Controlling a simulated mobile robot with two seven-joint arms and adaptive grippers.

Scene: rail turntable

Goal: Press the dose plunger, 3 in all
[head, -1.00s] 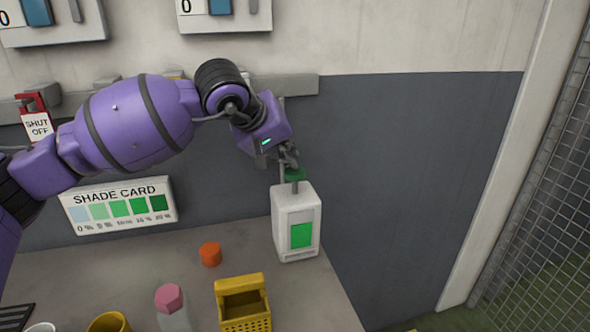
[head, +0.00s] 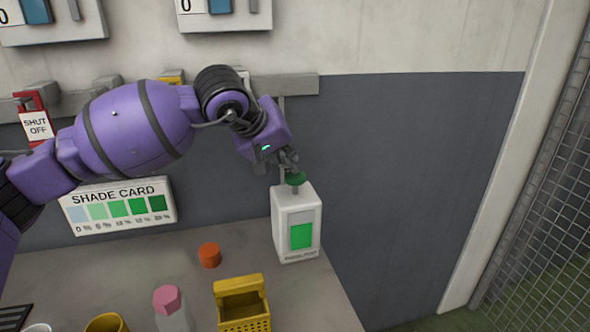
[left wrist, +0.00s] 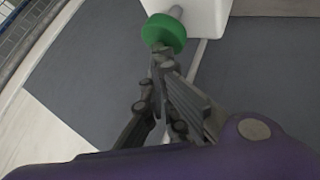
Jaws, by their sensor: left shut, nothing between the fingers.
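The dose dispenser is a white box (head: 281,222) with a green window, standing on the bench by the wall. Its green plunger cap (head: 297,178) sits on a short stem on top, and little of the stem shows. My left gripper (head: 290,161) is shut and empty, with its fingertips at the top of the green cap. In the left wrist view the cap (left wrist: 164,32) is right at the tips of the shut fingers (left wrist: 160,55), apparently touching. The white dispenser body (left wrist: 208,18) is beyond it. My right gripper is not in view.
A shade card (head: 118,206) leans at the wall on the left. An orange cap (head: 209,255), a pink-capped bottle (head: 168,299) and a yellow basket (head: 243,318) stand on the bench (head: 318,302) in front. A mesh fence (head: 535,205) is at the right.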

